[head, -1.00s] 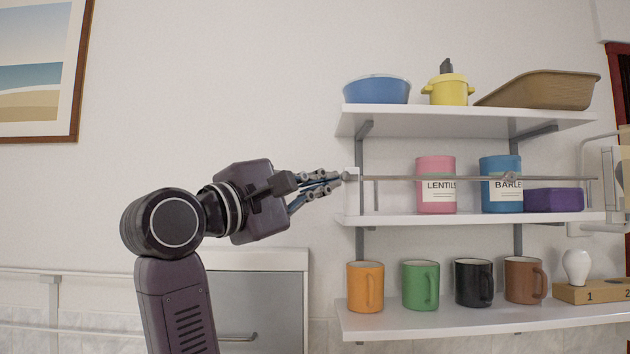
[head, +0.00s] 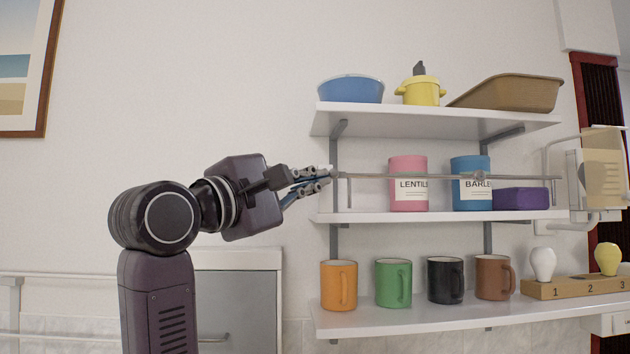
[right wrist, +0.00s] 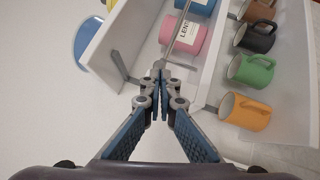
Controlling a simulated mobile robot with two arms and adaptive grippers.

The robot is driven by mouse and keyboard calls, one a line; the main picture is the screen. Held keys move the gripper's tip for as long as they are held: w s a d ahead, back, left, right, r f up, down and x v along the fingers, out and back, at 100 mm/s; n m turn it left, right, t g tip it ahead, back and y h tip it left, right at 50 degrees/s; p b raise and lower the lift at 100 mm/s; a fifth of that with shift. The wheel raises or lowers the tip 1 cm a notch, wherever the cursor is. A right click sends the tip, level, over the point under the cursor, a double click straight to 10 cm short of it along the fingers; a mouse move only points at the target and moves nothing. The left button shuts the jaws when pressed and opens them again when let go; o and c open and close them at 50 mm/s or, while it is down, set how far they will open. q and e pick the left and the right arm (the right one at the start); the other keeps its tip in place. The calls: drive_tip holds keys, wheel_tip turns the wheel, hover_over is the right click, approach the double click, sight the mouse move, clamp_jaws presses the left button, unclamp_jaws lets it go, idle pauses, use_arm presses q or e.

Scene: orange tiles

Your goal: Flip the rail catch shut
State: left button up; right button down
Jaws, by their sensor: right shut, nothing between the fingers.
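A thin grey rail (head: 440,177) runs level across the front of the middle shelf (head: 400,217), before the canisters. It also shows in the right wrist view (right wrist: 181,36), leading away from my fingertips. My right gripper (head: 328,178) is shut and empty, its fingertips at the rail's left end. In the right wrist view the closed fingertips (right wrist: 159,72) overlap the near end of the rail. I cannot tell whether they touch it. The catch is not clear; the fingers may hide it. My left gripper is not in view.
A pink canister (head: 408,168), a blue canister (head: 470,163) and a purple box (head: 520,198) stand behind the rail. Several mugs (head: 393,285) stand on the lower shelf. The upper shelf (head: 430,119) overhangs the rail. Bare wall lies left of the shelves.

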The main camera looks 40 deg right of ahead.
drive_tip(key=v, duration=1.1)
drive_tip(key=shift+a, duration=0.25)
